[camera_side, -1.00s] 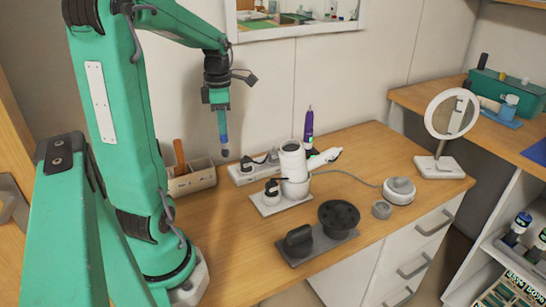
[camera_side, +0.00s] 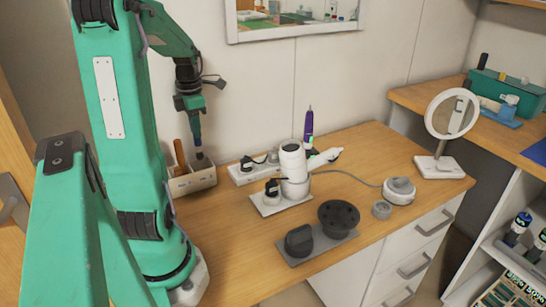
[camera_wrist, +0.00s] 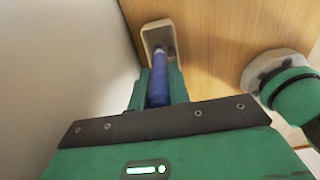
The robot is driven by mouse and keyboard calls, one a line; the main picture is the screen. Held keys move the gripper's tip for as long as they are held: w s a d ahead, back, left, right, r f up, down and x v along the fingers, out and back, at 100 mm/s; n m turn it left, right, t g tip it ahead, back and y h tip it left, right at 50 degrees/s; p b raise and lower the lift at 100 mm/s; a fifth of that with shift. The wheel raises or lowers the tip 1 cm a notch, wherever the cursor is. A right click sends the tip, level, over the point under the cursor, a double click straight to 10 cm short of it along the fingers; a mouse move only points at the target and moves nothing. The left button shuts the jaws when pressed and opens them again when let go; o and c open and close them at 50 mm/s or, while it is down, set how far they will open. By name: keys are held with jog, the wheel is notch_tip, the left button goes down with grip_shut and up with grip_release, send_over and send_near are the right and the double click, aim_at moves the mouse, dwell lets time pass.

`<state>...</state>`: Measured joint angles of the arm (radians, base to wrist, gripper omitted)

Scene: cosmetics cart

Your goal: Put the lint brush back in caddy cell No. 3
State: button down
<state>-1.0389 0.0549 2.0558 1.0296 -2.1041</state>
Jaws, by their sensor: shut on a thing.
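My gripper (camera_side: 194,118) is shut on the lint brush (camera_side: 198,143), which hangs nearly upright with its dark end down. In the wrist view the brush's blue handle (camera_wrist: 159,85) runs between the fingers (camera_wrist: 158,92) toward the caddy (camera_wrist: 148,40). In the side view the beige caddy (camera_side: 196,183) stands on the table against the wall. The brush's lower end is at the caddy's right part, about rim height; I cannot tell whether it is inside a cell. The cell numbers are not readable.
A brown-handled item (camera_side: 180,154) stands in the caddy's left part. To the right are a white hair dryer (camera_side: 293,160) on its stand, a purple bottle (camera_side: 309,125) and a grey tray (camera_side: 300,258) with dark attachments. The table front between caddy and tray is clear.

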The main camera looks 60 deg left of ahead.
aim_at(199, 148)
jog(key=shift+f, duration=2.3)
jog(key=shift+f, duration=1.85)
jog(key=shift+f, duration=0.1)
jog(key=c, duration=1.3)
grip_release()
notch_tip(199, 148, up, 12)
jog(key=shift+r, duration=0.15)
jog(key=shift+d, duration=0.15)
